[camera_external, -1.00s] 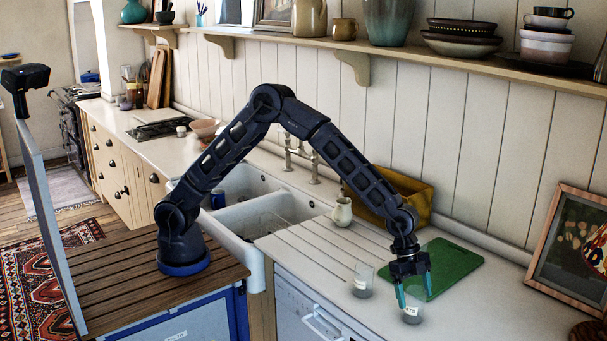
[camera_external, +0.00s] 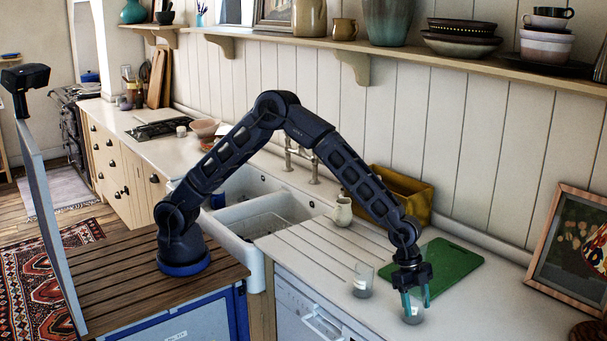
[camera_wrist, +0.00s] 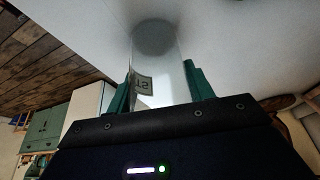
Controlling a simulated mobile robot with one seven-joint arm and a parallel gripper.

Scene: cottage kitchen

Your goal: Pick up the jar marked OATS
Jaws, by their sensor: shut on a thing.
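A clear glass jar (camera_external: 412,316) stands on the white worktop near its front edge. My gripper (camera_external: 415,300) points down over it, its green fingers shut on the jar's two sides. In the wrist view the jar (camera_wrist: 157,55) sits between the fingers. Its label (camera_wrist: 142,86) is partly covered by one finger; only a few letters show, seemingly ending in "TS". A second clear jar (camera_external: 362,280) with a white label stands just left of my gripper, apart from it; its word is too small to read.
A green cutting board (camera_external: 452,268) lies behind my gripper. A cream jug (camera_external: 342,212) and a yellow bin (camera_external: 415,195) stand further back. A framed picture (camera_external: 570,245) leans at the right. The sink (camera_external: 265,222) is to the left.

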